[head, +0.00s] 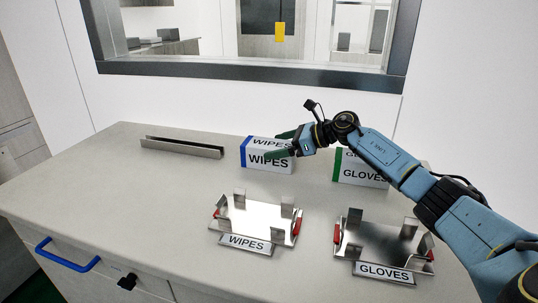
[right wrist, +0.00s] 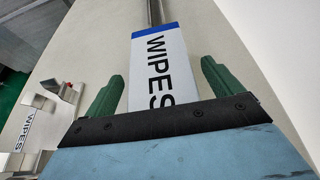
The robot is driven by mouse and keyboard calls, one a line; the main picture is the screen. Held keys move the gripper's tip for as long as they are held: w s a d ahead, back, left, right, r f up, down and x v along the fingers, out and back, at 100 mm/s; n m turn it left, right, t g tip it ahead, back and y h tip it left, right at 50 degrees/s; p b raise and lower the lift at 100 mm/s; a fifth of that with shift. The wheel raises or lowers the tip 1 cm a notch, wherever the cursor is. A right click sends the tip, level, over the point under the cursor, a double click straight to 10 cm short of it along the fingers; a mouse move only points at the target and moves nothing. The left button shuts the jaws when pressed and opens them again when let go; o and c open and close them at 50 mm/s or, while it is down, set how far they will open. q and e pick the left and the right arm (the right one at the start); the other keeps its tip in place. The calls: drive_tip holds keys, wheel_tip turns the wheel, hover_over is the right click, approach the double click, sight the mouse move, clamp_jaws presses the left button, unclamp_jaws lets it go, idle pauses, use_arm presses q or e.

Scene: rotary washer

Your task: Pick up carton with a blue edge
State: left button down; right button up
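The carton with a blue edge (head: 255,158) is white, marked WIPES, and stands upright on the worktop near the back. Its blue edge is on the left. My right gripper (head: 278,146) has its green fingers at the carton's right part, one on the far side and one on the near side. In the right wrist view the carton (right wrist: 155,50) lies between the spread fingers of my right gripper (right wrist: 163,72), with a gap on each side. The gripper is open. My left gripper is not in view.
A green-edged GLOVES carton (head: 362,174) stands to the right, partly behind my right arm. Metal holders labelled WIPES (head: 256,220) and GLOVES (head: 385,245) sit in front. A metal channel (head: 182,148) lies at the left. The worktop (head: 110,190) is clear at the left.

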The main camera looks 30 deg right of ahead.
drive_tip(key=shift+r, duration=0.1)
drive_tip(key=c, duration=1.1)
